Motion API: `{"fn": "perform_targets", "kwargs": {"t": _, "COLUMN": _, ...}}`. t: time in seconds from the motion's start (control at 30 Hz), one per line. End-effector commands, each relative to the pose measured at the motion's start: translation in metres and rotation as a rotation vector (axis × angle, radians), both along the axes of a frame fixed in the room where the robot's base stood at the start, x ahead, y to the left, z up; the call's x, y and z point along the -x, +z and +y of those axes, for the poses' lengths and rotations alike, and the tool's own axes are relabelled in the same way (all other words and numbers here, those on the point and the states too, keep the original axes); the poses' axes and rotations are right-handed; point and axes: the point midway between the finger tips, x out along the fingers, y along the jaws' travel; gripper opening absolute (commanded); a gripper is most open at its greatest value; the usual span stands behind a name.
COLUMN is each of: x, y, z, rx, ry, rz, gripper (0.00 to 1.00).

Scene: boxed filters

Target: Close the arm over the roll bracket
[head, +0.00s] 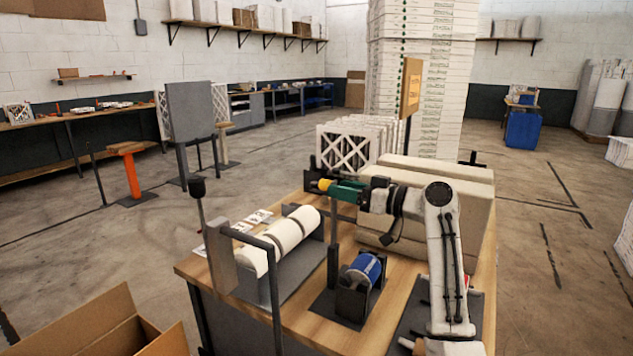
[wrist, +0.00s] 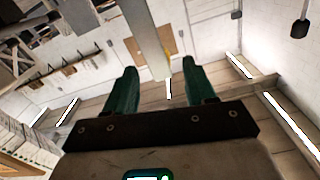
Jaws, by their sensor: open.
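The roll bracket, with several white rolls (head: 283,234) on a dark base, stands at the left of the wooden workbench (head: 312,318). A dark bar frame (head: 272,290) stands along its front. A thin rod with a black knob (head: 197,187) rises upright at its left end, beside a grey plate (head: 221,258); I take it for the arm, standing open. My gripper (head: 321,184) is above and right of the rolls, pointing left, apart from the knob. In the wrist view its green fingers (wrist: 160,82) are spread. A pale bar (wrist: 146,35) shows beyond them; whether it lies between them is unclear.
A blue roll (head: 365,268) sits in a smaller black bracket right of the white rolls. Long beige boxes (head: 440,188) lie behind my arm. An orange-brown sign (head: 411,88) stands behind. An open cardboard box (head: 95,325) is at the lower left.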

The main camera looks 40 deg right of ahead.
Motion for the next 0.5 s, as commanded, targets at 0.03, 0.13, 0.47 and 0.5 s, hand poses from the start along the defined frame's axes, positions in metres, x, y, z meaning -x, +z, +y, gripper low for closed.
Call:
{"fn": "perform_targets", "kwargs": {"t": 0.03, "x": -0.01, "y": 0.002, "z": 0.004, "rx": 0.0, "ry": 0.002, "rz": 0.002, "gripper": 0.55}}
{"fn": "perform_targets", "kwargs": {"t": 0.13, "x": -0.027, "y": 0.003, "z": 0.01, "rx": -0.002, "ry": 0.002, "rz": 0.001, "gripper": 0.55}}
{"fn": "perform_targets", "kwargs": {"t": 0.47, "x": -0.062, "y": 0.001, "z": 0.022, "rx": 0.0, "ry": 0.0, "rz": 0.001, "gripper": 0.55}}
{"fn": "perform_targets", "kwargs": {"t": 0.5, "x": -0.064, "y": 0.0, "z": 0.023, "rx": 0.0, "ry": -0.001, "rz": 0.001, "gripper": 0.55}}
